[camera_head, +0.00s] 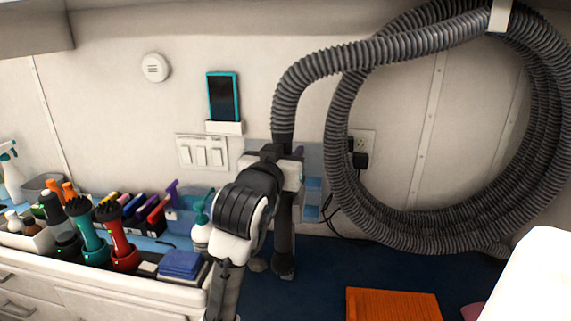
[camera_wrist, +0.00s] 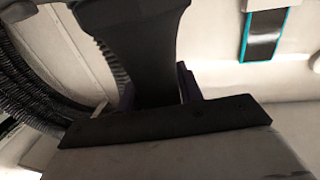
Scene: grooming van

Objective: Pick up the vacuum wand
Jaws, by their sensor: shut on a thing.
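The vacuum wand (camera_head: 285,245) is a dark, nearly upright tube at the lower end of the ribbed grey hose (camera_head: 300,85). In the head view it stands behind my gripper (camera_head: 287,168), and its middle is partly hidden by my arm. In the wrist view the wand's dark, flaring body (camera_wrist: 145,50) lies between the two fingers of my gripper (camera_wrist: 158,90). The fingers are closed against its sides. The wand's lower end appears close to the blue counter; I cannot tell whether it touches.
The hose coils on the wall at right. A counter tray (camera_head: 150,285) of clippers and bottles stands left of my arm. An orange block (camera_head: 393,305) lies on the dark blue counter (camera_head: 325,270) at right. A phone-like device (camera_head: 222,98) hangs on the wall. A white object (camera_head: 535,280) fills the lower right.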

